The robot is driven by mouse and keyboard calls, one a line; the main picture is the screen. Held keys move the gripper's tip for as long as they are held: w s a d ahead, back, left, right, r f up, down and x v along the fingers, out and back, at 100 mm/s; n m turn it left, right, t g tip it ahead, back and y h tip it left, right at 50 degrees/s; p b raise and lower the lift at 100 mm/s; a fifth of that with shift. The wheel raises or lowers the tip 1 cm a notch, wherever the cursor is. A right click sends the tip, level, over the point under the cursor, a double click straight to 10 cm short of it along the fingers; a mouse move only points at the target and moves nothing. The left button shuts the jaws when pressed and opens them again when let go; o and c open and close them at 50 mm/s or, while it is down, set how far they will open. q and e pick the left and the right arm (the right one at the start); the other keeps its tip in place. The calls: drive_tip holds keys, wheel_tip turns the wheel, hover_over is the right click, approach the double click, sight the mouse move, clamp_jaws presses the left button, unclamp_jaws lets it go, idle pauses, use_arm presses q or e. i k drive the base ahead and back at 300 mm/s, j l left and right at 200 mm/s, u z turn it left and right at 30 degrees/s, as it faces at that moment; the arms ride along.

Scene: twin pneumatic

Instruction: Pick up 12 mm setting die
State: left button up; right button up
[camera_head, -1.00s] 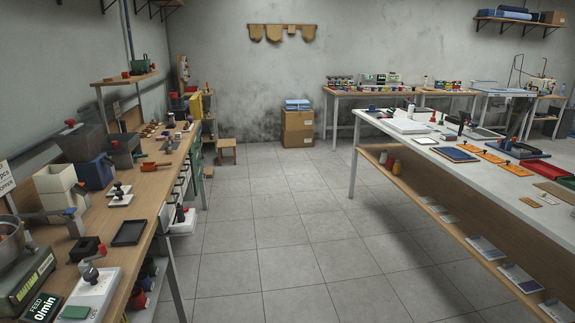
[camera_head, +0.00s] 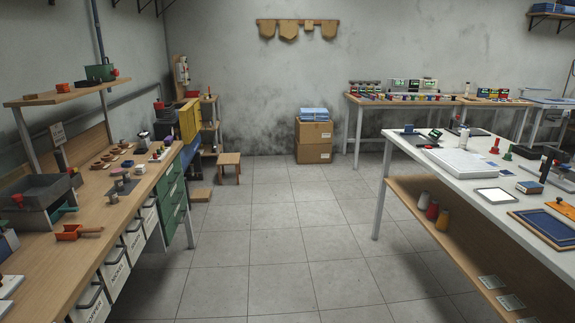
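I cannot make out which thing is the 12 mm setting die; small parts are too small to tell at this distance. A small metal piece with a dark knob on a flat plate (camera_head: 121,187) stands on the left wooden bench (camera_head: 110,222). Several small dishes (camera_head: 112,158) and a few small red, white and dark pieces (camera_head: 157,153) sit farther back on that bench. Neither of my grippers shows in the view.
A white-topped table (camera_head: 450,180) stands on the right with a white tray (camera_head: 458,163) on it. Labelled bins (camera_head: 115,268) and green drawers (camera_head: 173,205) sit under the left bench. A stool (camera_head: 229,160) and cardboard boxes (camera_head: 313,140) stand behind. The tiled floor (camera_head: 280,240) between is clear.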

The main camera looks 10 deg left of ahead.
sight(113, 198)
drive_tip(key=i+u, duration=0.2)
drive_tip(key=i, duration=0.35)
drive_tip(key=i+l+u, duration=0.25)
drive_tip(key=i, duration=0.25)
drive_tip(key=i+l+u, duration=0.2)
drive_tip(key=i, duration=0.3)
drive_tip(key=i+l+u, duration=0.2)
drive_tip(key=i+l, duration=0.15)
drive_tip(key=i, duration=0.15)
